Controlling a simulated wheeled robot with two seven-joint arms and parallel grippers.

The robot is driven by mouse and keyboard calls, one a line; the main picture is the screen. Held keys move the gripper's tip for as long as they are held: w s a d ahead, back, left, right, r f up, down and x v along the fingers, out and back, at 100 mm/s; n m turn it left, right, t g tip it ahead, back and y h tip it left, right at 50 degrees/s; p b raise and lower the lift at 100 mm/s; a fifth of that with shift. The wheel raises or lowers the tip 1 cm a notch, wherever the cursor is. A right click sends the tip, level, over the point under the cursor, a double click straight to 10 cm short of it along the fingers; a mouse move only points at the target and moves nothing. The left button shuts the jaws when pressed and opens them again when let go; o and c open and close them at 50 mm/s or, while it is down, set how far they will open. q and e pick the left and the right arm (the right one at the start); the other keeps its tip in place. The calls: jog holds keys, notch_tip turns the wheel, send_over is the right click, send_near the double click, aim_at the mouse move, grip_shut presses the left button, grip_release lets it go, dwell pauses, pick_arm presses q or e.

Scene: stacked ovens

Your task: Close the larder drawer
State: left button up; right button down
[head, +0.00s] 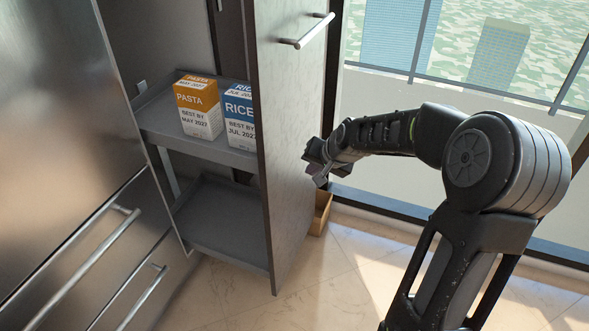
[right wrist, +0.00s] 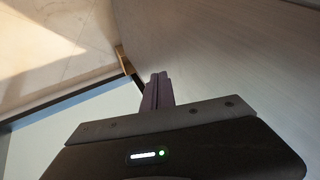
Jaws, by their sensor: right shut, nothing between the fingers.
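The larder drawer (head: 287,150) is a tall pull-out unit with a dark wood-grain front, and it stands open, pulled out from the cabinet. A metal bar handle (head: 307,31) is near the top of its front. My right gripper (head: 318,168) is beside the outer face of the front, below the handle, shut and empty. In the right wrist view its fingers (right wrist: 157,92) are together close to the wood-grain panel (right wrist: 225,60); I cannot tell whether they touch it. My left gripper is not in view.
The drawer's upper shelf (head: 160,124) holds a pasta box (head: 198,107) and a rice box (head: 239,117); its lower shelf (head: 222,228) looks empty. Steel units with bar handles (head: 95,250) stand at left. A small wooden box (head: 320,213) is on the floor behind the front, by the window.

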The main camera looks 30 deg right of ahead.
aim_at(289, 172)
jog(key=shift+w+a+f, duration=0.35)
jog(key=shift+w+f, duration=0.15)
jog(key=shift+w, duration=0.45)
jog(key=shift+w+a+f, duration=0.4)
jog(key=shift+w+f, duration=0.05)
jog(key=shift+w, duration=0.45)
jog(key=shift+w+a+f, duration=0.35)
jog(key=shift+w+f, duration=0.15)
jog(key=shift+w, duration=0.45)
